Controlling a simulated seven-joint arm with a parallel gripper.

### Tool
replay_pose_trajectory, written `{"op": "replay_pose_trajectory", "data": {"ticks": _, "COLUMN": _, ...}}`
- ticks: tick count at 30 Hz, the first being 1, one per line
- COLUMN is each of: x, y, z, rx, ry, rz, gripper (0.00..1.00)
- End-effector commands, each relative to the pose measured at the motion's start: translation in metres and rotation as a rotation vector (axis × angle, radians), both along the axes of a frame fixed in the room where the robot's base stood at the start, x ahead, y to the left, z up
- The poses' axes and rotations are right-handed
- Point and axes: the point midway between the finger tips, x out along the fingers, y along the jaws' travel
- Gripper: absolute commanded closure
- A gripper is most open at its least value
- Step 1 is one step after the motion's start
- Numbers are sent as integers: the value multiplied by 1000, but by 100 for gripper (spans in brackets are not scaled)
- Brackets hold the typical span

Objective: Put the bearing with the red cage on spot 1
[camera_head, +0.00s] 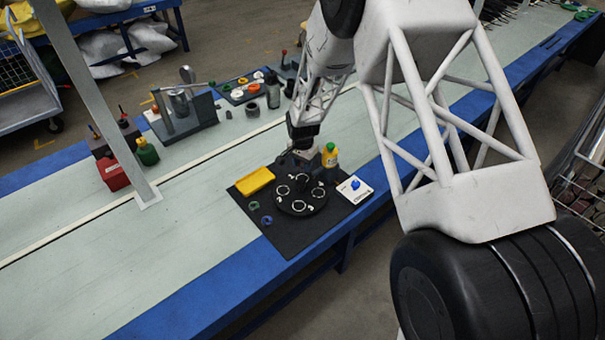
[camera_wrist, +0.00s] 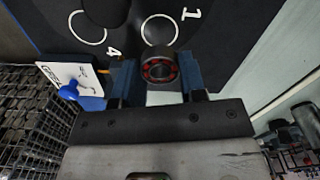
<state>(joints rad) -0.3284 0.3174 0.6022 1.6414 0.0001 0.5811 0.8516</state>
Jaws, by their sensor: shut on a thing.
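The bearing with the red cage (camera_wrist: 158,70) is between my gripper's two fingers (camera_wrist: 158,80) in the wrist view, and my gripper is shut on it. The black disc (camera_wrist: 125,20) carries white rings. The ring beside the number 1, spot 1 (camera_wrist: 160,14), lies just beyond the bearing, which overlaps its near edge in the picture. Its height above the disc is hard to tell. In the head view the disc (camera_head: 301,195) lies on a black mat, with my gripper (camera_head: 304,166) over its far side. The bearing cannot be made out there.
A white box with a blue knob (camera_head: 354,189) stands right of the disc. A yellow tray (camera_head: 255,181), a green ring (camera_head: 254,205) and a blue ring (camera_head: 266,220) lie to its left. A yellow bottle (camera_head: 330,156) stands close to my gripper.

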Motion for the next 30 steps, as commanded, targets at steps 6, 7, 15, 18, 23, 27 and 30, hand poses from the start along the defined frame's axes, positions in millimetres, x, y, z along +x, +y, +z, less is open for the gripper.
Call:
{"op": "replay_pose_trajectory", "data": {"ticks": 6, "x": 1, "y": 0, "z": -12, "rx": 0, "ry": -1, "rz": 0, "gripper": 86}}
{"op": "replay_pose_trajectory", "data": {"ticks": 7, "x": 1, "y": 0, "z": -12, "rx": 0, "ry": -1, "rz": 0, "gripper": 86}}
{"op": "replay_pose_trajectory", "data": {"ticks": 15, "x": 0, "y": 0, "z": -13, "rx": 1, "ry": 0, "rz": 0, "gripper": 86}}
{"op": "replay_pose_trajectory", "data": {"ticks": 18, "x": 0, "y": 0, "z": -19, "rx": 0, "ry": 0, "rz": 0, "gripper": 86}}
{"op": "replay_pose_trajectory", "data": {"ticks": 23, "x": -1, "y": 0, "z": -36, "rx": -1, "ry": 3, "rz": 0, "gripper": 86}}
{"op": "replay_pose_trajectory", "data": {"ticks": 27, "x": 0, "y": 0, "z": -48, "rx": 0, "ry": 0, "rz": 0, "gripper": 86}}
{"op": "replay_pose_trajectory", "data": {"ticks": 30, "x": 0, "y": 0, "z": -50, "rx": 0, "ry": 0, "rz": 0, "gripper": 86}}
